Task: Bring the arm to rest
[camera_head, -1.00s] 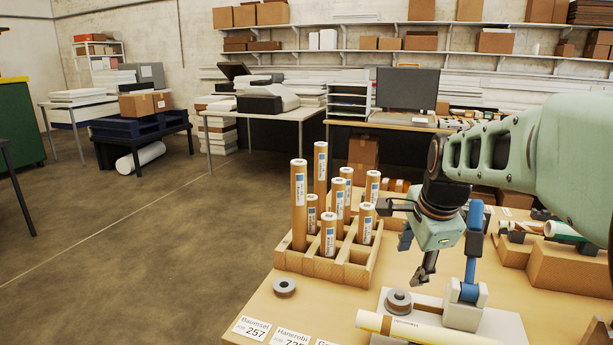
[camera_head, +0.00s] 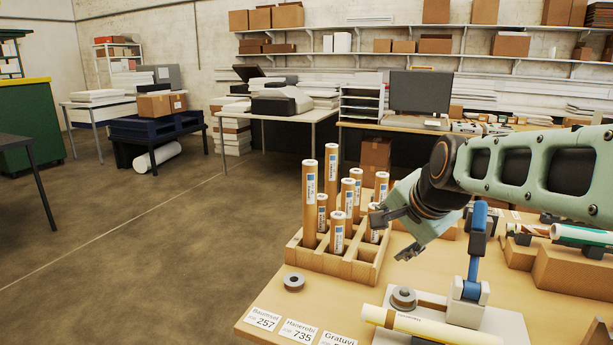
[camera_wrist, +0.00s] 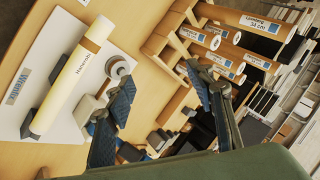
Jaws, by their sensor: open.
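My gripper (camera_head: 390,235) is open and empty in the head view, in the air over the table at the right edge of the tube rack. In the wrist view its two fingers (camera_wrist: 165,95) stand apart with nothing between them. The wooden rack (camera_head: 318,259) holds several upright cardboard tubes (camera_head: 310,205) with white labels. The arm reaches in from the right, partly in front of the rack's right tubes. A yellowish roll (camera_head: 430,329) lies on a white base at the table's front; it also shows in the wrist view (camera_wrist: 72,75).
A blue-armed stand (camera_head: 474,265) and a tape roll (camera_head: 404,298) are on the white base below my arm. A loose tape roll (camera_head: 294,282) and name cards (camera_head: 300,331) lie at the table's left front. Cardboard boxes (camera_head: 575,271) stand right. The floor at left is open.

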